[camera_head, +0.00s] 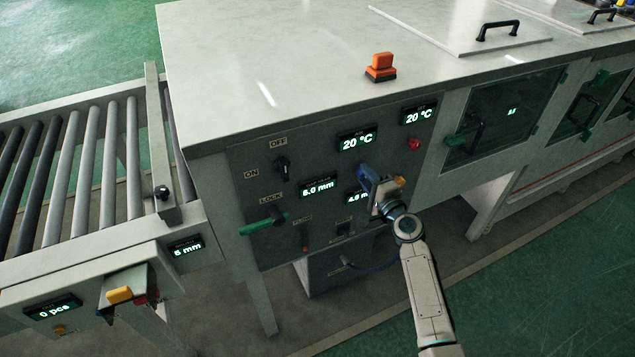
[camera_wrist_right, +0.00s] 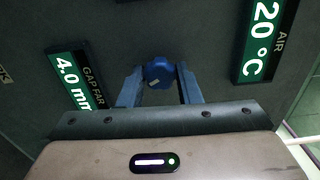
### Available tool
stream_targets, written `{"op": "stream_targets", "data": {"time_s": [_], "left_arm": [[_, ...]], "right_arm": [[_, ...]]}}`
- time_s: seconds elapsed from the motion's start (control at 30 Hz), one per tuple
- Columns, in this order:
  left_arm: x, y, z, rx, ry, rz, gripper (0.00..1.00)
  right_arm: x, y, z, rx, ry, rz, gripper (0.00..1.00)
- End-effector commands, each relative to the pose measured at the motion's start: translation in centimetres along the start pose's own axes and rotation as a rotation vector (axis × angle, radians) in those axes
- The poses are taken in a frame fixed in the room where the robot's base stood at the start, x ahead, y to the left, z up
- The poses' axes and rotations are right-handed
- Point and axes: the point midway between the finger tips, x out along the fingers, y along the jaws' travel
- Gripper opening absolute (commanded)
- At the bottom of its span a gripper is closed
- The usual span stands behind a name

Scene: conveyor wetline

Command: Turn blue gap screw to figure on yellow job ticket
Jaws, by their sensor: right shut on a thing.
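My right gripper (camera_head: 372,184) is at the control panel (camera_head: 262,160) of the white machine. In the right wrist view, its two blue fingers (camera_wrist_right: 160,88) are shut on the blue gap screw (camera_wrist_right: 158,72), a round knob on the dark panel. In the head view the gripper hides the screw. The "GAP FAR" display (camera_wrist_right: 75,82) beside it reads 4.0 mm; in the head view it is partly covered. I cannot make out a yellow job ticket with a readable figure. My left gripper is not in view.
Another gap display (camera_head: 319,188) reads about 5.0 or 6.0 mm. A black ON/OFF knob (camera_head: 281,166), a green LOCK handle (camera_head: 264,224) and a red lamp (camera_head: 414,144) are on the panel. A roller conveyor (camera_head: 85,165) is at left. An orange-and-black object (camera_head: 380,68) sits on top.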

Motion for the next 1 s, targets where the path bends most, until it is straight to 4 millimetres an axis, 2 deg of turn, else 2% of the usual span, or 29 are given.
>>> {"op": "stream_targets", "data": {"time_s": [0.17,0.53,0.8,1.0], "left_arm": [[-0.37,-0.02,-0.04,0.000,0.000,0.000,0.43],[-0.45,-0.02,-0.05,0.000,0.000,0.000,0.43],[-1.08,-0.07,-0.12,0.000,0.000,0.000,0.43],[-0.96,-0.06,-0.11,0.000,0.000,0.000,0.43]], "right_arm": [[-0.01,-0.02,-0.01,0.070,0.001,0.000,0.14],[-0.02,-0.02,-0.01,0.090,0.001,0.000,0.14],[-0.02,-0.01,0.00,0.227,0.000,0.001,0.14],[-0.02,0.07,0.00,0.225,0.000,0.001,0.14]]}}
